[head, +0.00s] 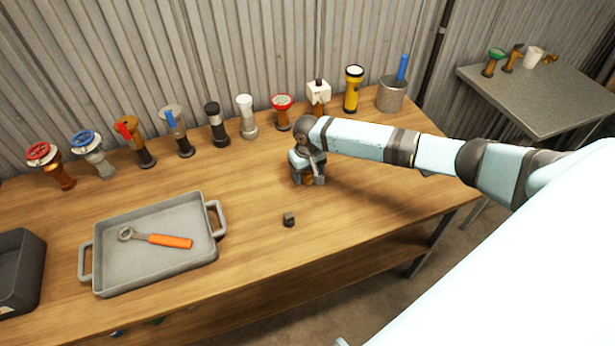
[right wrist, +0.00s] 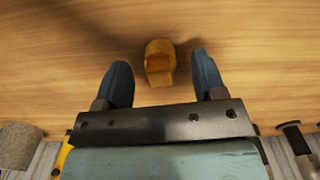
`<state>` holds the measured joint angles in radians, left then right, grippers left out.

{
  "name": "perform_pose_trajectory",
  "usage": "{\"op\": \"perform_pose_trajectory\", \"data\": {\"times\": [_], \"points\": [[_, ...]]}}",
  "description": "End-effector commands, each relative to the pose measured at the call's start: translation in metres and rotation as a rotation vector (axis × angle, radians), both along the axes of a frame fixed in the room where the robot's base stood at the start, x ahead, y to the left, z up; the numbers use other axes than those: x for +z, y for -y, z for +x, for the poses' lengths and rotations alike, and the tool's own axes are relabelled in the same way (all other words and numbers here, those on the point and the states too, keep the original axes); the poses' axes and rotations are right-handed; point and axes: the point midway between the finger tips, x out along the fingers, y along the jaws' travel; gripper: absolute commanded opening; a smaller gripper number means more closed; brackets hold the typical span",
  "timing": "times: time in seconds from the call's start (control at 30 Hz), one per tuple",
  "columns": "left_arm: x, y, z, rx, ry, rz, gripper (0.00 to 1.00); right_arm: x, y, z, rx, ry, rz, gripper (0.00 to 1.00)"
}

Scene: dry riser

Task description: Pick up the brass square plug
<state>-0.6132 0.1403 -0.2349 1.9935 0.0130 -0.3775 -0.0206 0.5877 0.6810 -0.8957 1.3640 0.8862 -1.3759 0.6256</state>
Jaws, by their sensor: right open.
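The brass square plug (right wrist: 159,65) stands on the wooden bench in the right wrist view. It is orange-brown, with a rounded part and a squarish block end. My right gripper (right wrist: 161,60) is open, with one blue finger on each side of the plug and a gap to both. In the head view my right gripper (head: 309,180) points down at the middle of the bench. The plug is mostly hidden there; a bit of brown shows between the fingers. My left gripper is not in view.
A small dark block (head: 289,220) lies just in front of my right gripper. A grey tray (head: 105,283) with an orange-handled wrench (head: 165,240) is at left. Several valves and torches line the back, with a grey pot (head: 390,98) at the right end. A dark bin (head: 35,260) sits far left.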

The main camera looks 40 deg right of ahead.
Motion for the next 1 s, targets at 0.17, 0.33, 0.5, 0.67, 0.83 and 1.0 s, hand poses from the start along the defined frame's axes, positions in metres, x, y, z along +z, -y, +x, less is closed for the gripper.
{"op": "perform_pose_trajectory", "data": {"times": [0.17,0.33,0.5,0.67,0.83,1.0], "points": [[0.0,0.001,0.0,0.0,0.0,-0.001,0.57,-0.003,0.0,0.0,0.0,0.0,0.0,0.64],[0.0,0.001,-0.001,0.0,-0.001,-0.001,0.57,-0.003,0.0,0.0,0.0,0.0,0.0,0.43],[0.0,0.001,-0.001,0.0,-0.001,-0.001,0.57,-0.003,0.0,0.0,0.0,0.0,0.0,0.08],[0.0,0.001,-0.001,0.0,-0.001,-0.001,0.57,-0.002,0.0,0.0,0.0,0.001,0.0,0.07],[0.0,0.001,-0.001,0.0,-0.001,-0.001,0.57,0.001,0.0,0.0,0.0,0.001,0.001,0.07],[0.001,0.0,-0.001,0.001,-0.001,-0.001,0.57,0.016,0.001,0.001,-0.001,0.003,0.001,0.07]]}}
